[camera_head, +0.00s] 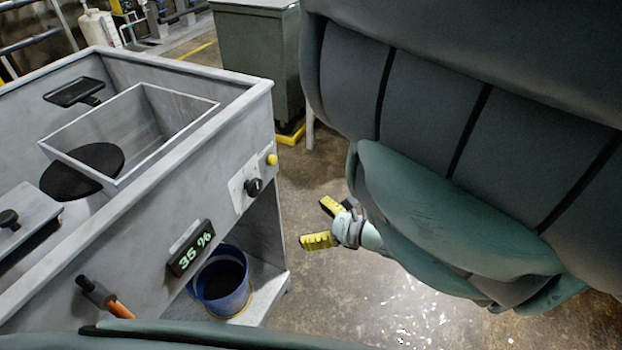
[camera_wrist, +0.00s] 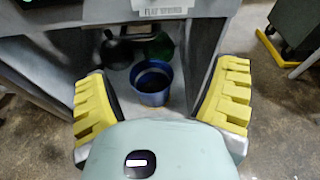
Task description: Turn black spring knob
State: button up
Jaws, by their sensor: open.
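The black knob (camera_head: 254,187) sits on a light plate on the front panel of the grey compactor (camera_head: 150,215), near its right end. A small yellow button (camera_head: 271,159) is just above and right of it. My gripper (camera_head: 316,221) has yellow padded fingers and is open and empty. In the head view it appears to the right of the knob and a little lower, apart from the panel. In the wrist view, the gripper (camera_wrist: 160,80) has its fingers wide apart, with the compactor's lower shelf beyond. I cannot see the knob in the wrist view.
An orange-ended black handle (camera_head: 104,296) sticks out at lower left. A dark green bin (camera_head: 256,62) stands behind. Open floor (camera_head: 340,300) lies right of the compactor.

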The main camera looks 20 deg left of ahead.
aim_at(258, 189)
jog(key=a+y+b, duration=0.1)
jog(key=a, duration=0.4)
jog(key=w+a+r+y+b, duration=0.1)
jog(key=a+b, duration=0.1)
jog(key=a, duration=0.3)
jog(key=w+a+r+m+y+b, duration=0.1)
jog(key=a, duration=0.4)
jog(key=shift+a+r, duration=0.25)
jog(key=shift+a, duration=0.05)
jog(key=shift+a+r+b, duration=0.1)
jog(key=shift+a+b, duration=0.2)
jog(key=shift+a, duration=0.15)
jog(key=shift+c, duration=0.3)
jog(key=c, duration=1.1)
jog(key=shift+c, duration=0.2)
jog(key=shift+w+d, duration=0.1)
